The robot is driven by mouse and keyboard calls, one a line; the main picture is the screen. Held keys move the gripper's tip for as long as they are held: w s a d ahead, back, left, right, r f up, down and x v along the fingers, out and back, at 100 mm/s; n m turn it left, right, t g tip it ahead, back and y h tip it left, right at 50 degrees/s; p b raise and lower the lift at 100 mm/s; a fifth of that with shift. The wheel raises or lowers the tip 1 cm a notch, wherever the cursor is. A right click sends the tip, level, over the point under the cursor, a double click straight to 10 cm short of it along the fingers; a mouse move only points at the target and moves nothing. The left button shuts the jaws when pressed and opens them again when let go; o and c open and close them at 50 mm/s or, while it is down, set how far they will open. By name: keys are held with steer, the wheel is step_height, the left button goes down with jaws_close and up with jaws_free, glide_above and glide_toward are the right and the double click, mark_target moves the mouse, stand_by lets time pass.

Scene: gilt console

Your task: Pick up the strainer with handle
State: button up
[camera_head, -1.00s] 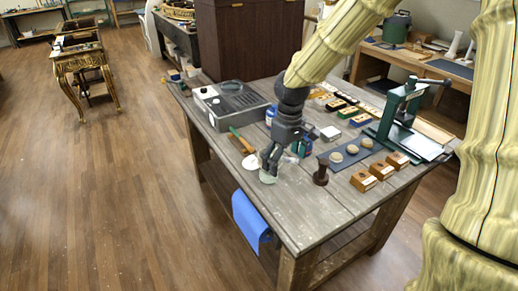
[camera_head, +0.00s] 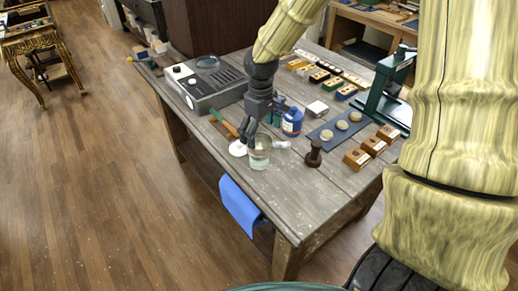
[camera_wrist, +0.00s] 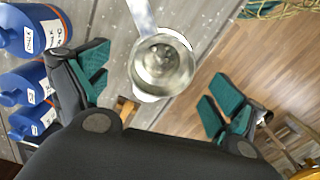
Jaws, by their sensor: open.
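The strainer (camera_wrist: 162,66) shows in the wrist view as a round, shiny metal bowl with a flat handle (camera_wrist: 143,14) running up to the top edge. In the head view it is small, at a clear greenish cup-shaped thing (camera_head: 259,153) near the table's front edge, with a pale handle-like piece (camera_head: 282,145) to the right. I cannot tell whether it sits in a glass. My gripper (camera_head: 248,136) is just behind it, pointing down. In the wrist view my gripper (camera_wrist: 157,88) has its teal-padded fingers wide apart, the bowl lying between and beyond them, untouched as far as I see.
A blue bottle (camera_head: 292,122) stands close right of my gripper; several blue bottles (camera_wrist: 32,30) show at left in the wrist view. A white disc (camera_head: 238,148) and a green-handled tool (camera_head: 223,123) lie left. A dark brown stamp-like piece (camera_head: 314,154) stands right. The table's front edge is near.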

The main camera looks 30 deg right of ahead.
mark_target(262, 145)
steer(key=shift+s+p, duration=0.4)
steer(key=shift+s, duration=0.35)
steer(key=shift+f, duration=0.35)
steer(key=shift+w+f+p, duration=0.25)
steer(key=shift+f, duration=0.35)
steer(key=shift+w+f+p, duration=0.25)
steer(key=shift+f, duration=0.65)
steer(key=shift+s+f, duration=0.3)
steer(key=shift+w+f, duration=0.2)
steer(key=shift+s, duration=0.1)
steer(key=c, duration=1)
